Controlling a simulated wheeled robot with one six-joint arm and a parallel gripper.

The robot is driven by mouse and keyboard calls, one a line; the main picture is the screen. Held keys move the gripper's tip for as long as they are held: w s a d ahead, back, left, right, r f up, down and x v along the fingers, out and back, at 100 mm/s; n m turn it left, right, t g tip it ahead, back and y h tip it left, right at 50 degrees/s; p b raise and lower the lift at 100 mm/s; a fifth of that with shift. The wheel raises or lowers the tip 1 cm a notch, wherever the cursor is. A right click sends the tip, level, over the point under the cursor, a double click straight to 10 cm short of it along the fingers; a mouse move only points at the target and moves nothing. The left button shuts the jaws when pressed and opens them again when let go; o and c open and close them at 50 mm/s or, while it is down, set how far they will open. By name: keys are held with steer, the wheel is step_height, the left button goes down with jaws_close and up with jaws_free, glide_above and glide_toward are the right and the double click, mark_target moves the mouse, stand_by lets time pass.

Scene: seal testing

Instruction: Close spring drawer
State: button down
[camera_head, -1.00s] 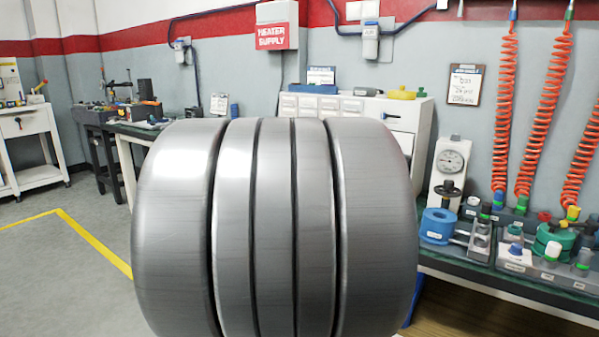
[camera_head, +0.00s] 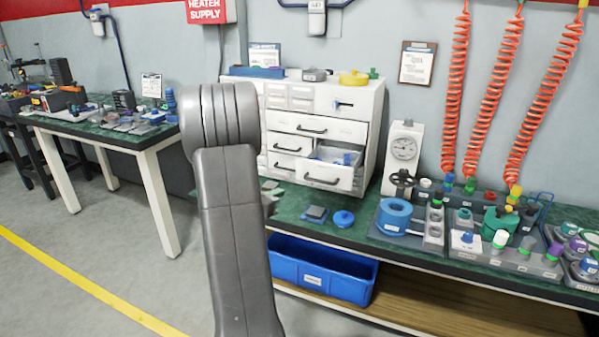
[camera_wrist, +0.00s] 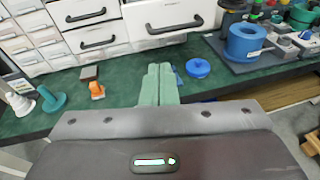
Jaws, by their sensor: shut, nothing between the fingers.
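The white drawer cabinet (camera_head: 375,120) stands on the green bench top. One lower-right drawer (camera_head: 325,180) is pulled out, and small blue and grey parts show inside it. In the wrist view that drawer's white front (camera_wrist: 165,15) with its dark handle is at the top middle. My gripper (camera_wrist: 160,68) is shut and empty, its two greenish fingers side by side and pointing toward the drawer front from the near side. No contact with the drawer can be made out. In the head view my arm hides most of the gripper.
A blue round lid (camera_head: 343,218) and a small grey block lie on the bench in front of the cabinet. A gauge stand (camera_head: 404,150) and a blue ring (camera_head: 394,214) stand to the right. A blue bin (camera_head: 315,275) sits below. Floor is clear at left.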

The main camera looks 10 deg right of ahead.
mark_target(306, 179)
steer(key=x, duration=1.4)
steer(key=shift+w+a+b, duration=0.3)
steer(key=shift+w+b, duration=0.05)
steer(key=shift+r, duration=0.15)
